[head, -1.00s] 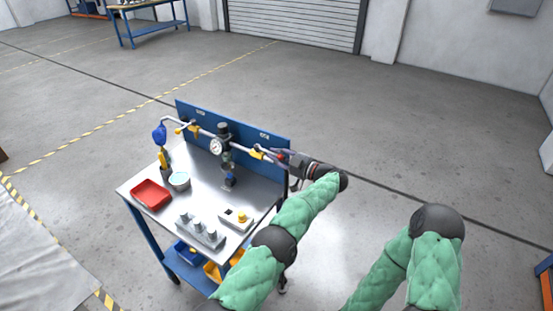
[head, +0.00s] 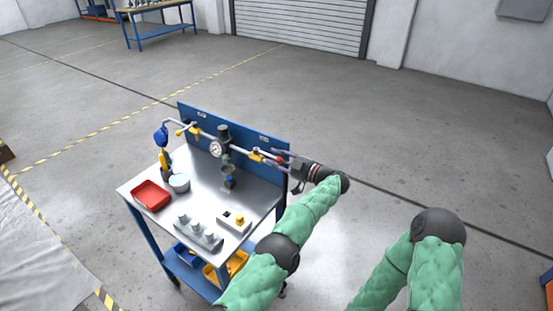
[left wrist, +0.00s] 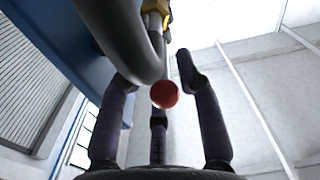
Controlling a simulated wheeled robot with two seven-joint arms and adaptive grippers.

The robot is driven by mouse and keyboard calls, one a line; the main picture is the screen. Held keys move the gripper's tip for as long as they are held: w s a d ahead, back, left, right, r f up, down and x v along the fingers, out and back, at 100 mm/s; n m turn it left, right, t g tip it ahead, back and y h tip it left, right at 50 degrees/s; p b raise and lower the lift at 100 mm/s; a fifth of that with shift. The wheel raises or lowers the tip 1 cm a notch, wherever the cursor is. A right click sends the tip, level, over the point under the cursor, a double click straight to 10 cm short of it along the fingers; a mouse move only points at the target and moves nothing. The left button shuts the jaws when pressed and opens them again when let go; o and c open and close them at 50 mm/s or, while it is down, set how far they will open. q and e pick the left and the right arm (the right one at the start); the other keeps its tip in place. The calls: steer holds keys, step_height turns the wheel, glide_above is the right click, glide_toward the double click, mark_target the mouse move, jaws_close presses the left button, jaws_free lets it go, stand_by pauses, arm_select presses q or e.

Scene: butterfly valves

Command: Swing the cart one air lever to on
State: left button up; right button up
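Cart one, the blue cart (head: 276,184) with a steel top, carries a pipe (head: 206,134) along its blue back panel. A yellow valve lever (head: 256,155) sits on the pipe's right part, and another yellow valve piece (head: 187,130) on its left part. Which one is the air lever I cannot tell. My left gripper (head: 280,158) is at the pipe's right end. In the left wrist view its dark fingers (left wrist: 158,110) are spread, with a grey curved pipe (left wrist: 135,45) and a red ball (left wrist: 164,94) before them. Yellow valve parts (left wrist: 157,12) show beyond. My right gripper is out of view.
A gauge (head: 215,149) hangs mid-pipe. A red tray (head: 151,196), a round bowl (head: 179,183), a grey block with posts (head: 198,236) and a box with a yellow button (head: 233,222) stand on the cart.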

arm_select(q)
steer(key=v, duration=1.2)
stand_by(0.4)
